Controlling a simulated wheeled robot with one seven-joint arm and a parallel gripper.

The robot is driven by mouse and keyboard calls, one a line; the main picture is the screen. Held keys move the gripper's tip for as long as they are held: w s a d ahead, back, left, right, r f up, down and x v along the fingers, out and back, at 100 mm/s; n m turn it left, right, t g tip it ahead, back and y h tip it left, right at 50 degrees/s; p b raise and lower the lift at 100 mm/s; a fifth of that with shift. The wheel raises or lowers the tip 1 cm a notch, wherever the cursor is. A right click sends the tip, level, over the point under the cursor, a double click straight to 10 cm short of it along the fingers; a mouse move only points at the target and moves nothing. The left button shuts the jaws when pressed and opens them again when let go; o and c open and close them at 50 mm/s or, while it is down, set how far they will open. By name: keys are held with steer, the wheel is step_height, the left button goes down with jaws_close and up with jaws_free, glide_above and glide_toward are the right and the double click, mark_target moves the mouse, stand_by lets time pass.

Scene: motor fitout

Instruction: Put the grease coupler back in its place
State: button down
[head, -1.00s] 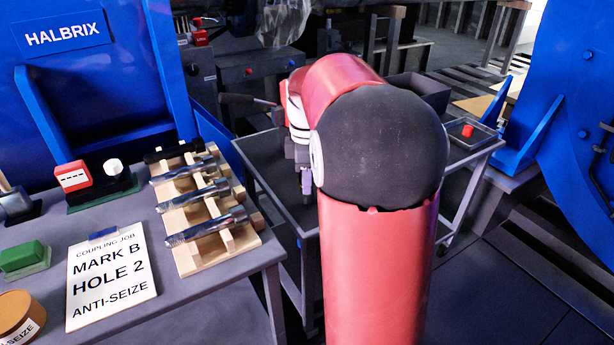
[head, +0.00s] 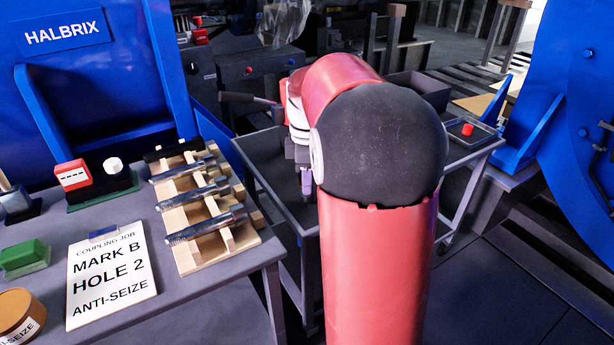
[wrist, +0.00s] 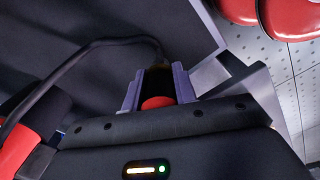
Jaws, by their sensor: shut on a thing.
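My gripper (wrist: 156,88) is shut on a dark piece with a red end (wrist: 158,103), held between its two grey-purple fingers in the wrist view. I take this piece to be the grease coupler; its far end is dark and hard to make out. A black hose (wrist: 95,45) curves from the left to just beyond the fingertips. In the head view my gripper (head: 305,182) points down over the grey cart (head: 282,183), partly hidden by my arm. The held piece cannot be made out there, and I cannot tell which spot is its place.
The workbench (head: 210,302) at left carries a wooden rack (head: 188,262) of several metal studs, a job card (head: 112,275), a green block (head: 25,255) and a round tin (head: 18,312). A small tray (head: 488,137) with a red piece sits at the cart's right. A dark bin (head: 418,88) stands behind my arm.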

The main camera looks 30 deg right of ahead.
steer(key=shift+f+b, duration=0.7)
steer(key=shift+f, duration=0.55)
steer(key=c, duration=1)
jaws_free()
steer(key=shift+c, duration=0.2)
steer(key=shift+r, duration=0.1)
step_height(320, 180, up, 8)
steer(key=shift+f+p, duration=0.15)
steer(key=shift+p, duration=0.4)
steer(key=shift+s+d, duration=0.1)
